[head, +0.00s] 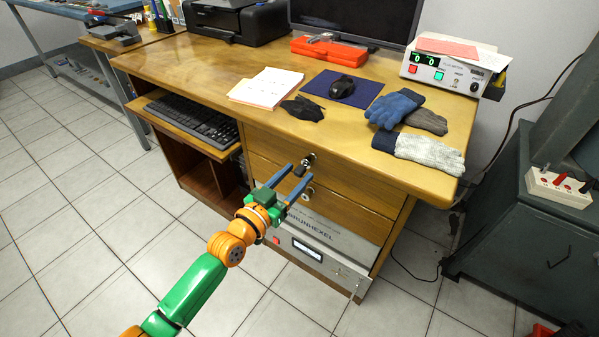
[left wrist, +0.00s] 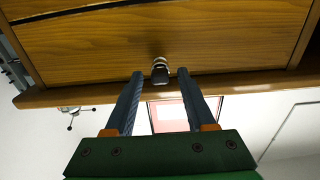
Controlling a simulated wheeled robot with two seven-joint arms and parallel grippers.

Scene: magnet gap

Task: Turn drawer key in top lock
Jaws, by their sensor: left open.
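The top lock (head: 309,158) is a round metal cylinder in the upper wooden drawer front under the desk's right half. A key with a dark head (head: 300,169) sticks out of it. The lock and key show in the left wrist view (left wrist: 160,72), upside down, just beyond the fingertips and between their lines. My left gripper (head: 300,173) is open, its two blue-grey fingers pointing at the drawer front on either side of the key. I see no contact with the key. A second round metal lock (head: 309,191) sits lower, partly behind a finger. My right gripper is not in view.
The desk top (head: 200,67) overhangs the drawers; gloves (head: 428,150), a mouse (head: 342,87) and papers (head: 266,88) lie on it. A keyboard tray (head: 170,125) juts out to the left. A grey instrument (head: 330,240) stands below the drawers. The tiled floor in front is clear.

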